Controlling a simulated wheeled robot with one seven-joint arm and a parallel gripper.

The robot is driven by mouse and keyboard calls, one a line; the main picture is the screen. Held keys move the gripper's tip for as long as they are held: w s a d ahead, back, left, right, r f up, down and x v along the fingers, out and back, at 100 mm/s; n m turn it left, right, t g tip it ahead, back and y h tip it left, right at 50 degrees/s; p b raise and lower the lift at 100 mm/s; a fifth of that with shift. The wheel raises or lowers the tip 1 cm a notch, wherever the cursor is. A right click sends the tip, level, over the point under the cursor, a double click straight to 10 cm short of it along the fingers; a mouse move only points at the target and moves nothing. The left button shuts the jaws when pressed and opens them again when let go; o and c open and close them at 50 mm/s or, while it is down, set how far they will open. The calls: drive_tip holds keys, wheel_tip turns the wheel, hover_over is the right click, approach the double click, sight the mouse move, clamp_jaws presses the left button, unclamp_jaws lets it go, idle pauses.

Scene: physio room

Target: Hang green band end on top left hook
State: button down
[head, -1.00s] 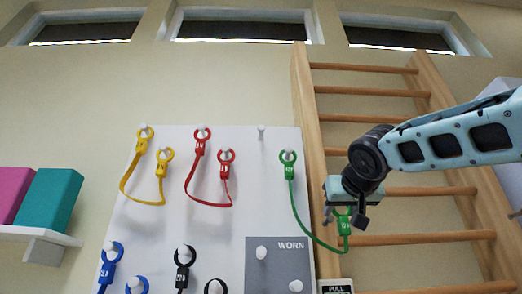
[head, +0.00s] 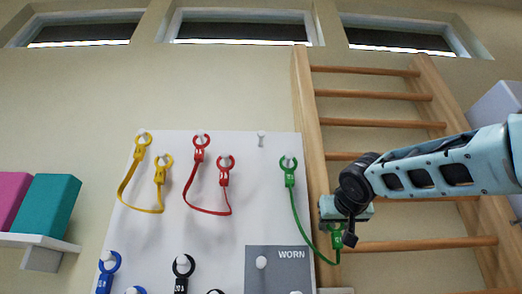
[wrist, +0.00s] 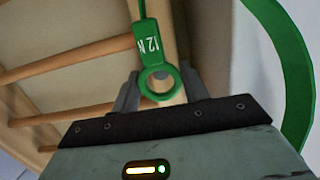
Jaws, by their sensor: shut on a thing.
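The green band (head: 299,215) hangs with one ring end on a hook at the right of the white board (head: 240,180) and sags in a loop to my gripper. My gripper (head: 342,228), right of the board before the wooden bars, is shut on the other green end (head: 337,239). In the wrist view, that green ring (wrist: 160,82) sits between the fingers of my gripper (wrist: 161,92), its label tab pointing up. A bare hook (head: 261,138) stands at the board's top, up and left of the hung green end (head: 288,173).
A red band (head: 208,209) and a yellow band (head: 140,208) hang left of the bare hook. Blue (head: 105,278) and black (head: 181,278) ends hang below. A grey "WORN" panel (head: 273,275) is at lower right. Wooden wall bars (head: 304,140) stand close beside the board.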

sight(331, 224)
drive_tip(key=shift+w, duration=0.15)
idle(0.5)
drive_tip(key=shift+w, duration=0.35)
drive_tip(key=shift+w+p, duration=1)
drive_tip(key=shift+w, duration=0.9)
drive_tip(key=shift+f+b, duration=0.4)
drive_tip(key=shift+b, duration=0.1)
idle(0.4)
drive_tip(key=c, duration=0.5)
unclamp_jaws()
